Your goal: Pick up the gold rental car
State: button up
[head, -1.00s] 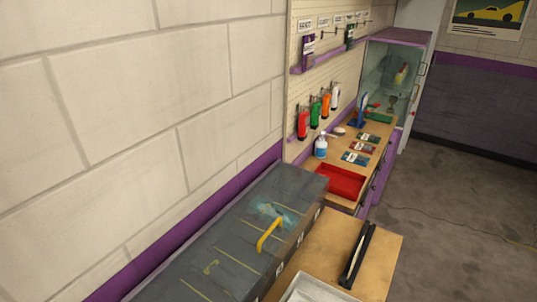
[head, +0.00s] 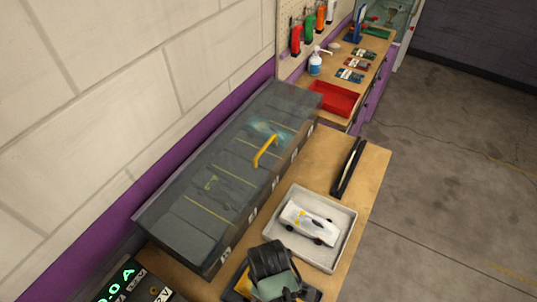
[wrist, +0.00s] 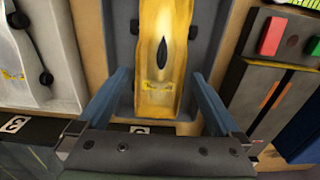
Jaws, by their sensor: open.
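The gold car (wrist: 163,50) lies in a grey tray (wrist: 124,100) in the wrist view. It has a dark oval cockpit opening and a yellow marking near its close end. My gripper (wrist: 161,76) is open, with one blue finger on each side of the car's near end. I cannot tell how far the fingertips stand above the tray, and no contact shows.
A white car (head: 310,222) sits in a pale tray (head: 345,236) on the wooden bench. A long lidded case with a yellow handle (head: 265,150) stands along the wall. A device with red and green buttons (wrist: 272,36) is right of the gold car's tray.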

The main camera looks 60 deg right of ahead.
jog(key=shift+f, duration=1.4)
jog(key=c, duration=1.3)
